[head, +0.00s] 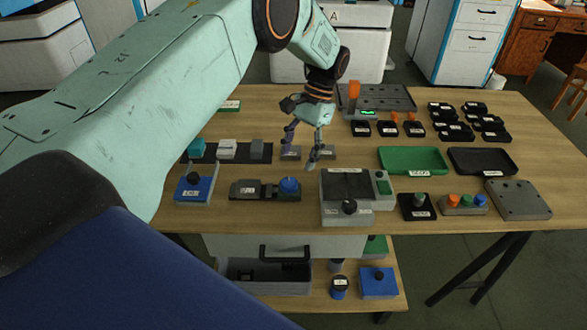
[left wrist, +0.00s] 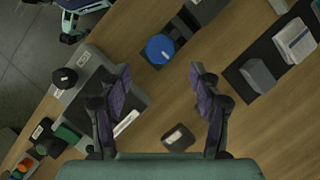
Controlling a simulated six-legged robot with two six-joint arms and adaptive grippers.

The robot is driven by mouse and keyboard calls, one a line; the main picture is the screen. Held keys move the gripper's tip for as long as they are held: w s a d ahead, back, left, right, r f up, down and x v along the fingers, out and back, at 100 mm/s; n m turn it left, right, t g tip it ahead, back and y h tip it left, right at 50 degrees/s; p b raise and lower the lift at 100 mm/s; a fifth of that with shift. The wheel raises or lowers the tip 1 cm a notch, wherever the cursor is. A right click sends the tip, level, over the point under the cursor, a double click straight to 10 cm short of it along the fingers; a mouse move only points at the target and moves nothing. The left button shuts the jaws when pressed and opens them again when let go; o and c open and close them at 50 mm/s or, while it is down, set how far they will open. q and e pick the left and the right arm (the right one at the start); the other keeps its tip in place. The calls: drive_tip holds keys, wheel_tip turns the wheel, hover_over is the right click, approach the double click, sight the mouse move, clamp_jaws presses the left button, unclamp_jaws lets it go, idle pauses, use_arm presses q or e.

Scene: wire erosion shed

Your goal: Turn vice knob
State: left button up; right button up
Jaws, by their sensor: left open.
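A dark, low block with a round blue knob at its right end, which looks like the vice (head: 246,190), lies near the table's front edge. The blue knob (head: 289,185) also shows in the left wrist view (left wrist: 160,48), ahead of the fingers. My left gripper (head: 300,156) is open and empty, pointing down above the table behind the knob. Its two fingers are spread apart in the left wrist view (left wrist: 160,80), and neither touches the knob.
A grey box with a black knob (head: 349,207) stands right of the blue knob. A blue box with a knob (head: 194,189) stands left. Green (head: 413,160) and black trays lie right. Grey and teal blocks sit behind left.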

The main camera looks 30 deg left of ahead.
use_arm(q)
drive_tip(key=shift+v, duration=2.75)
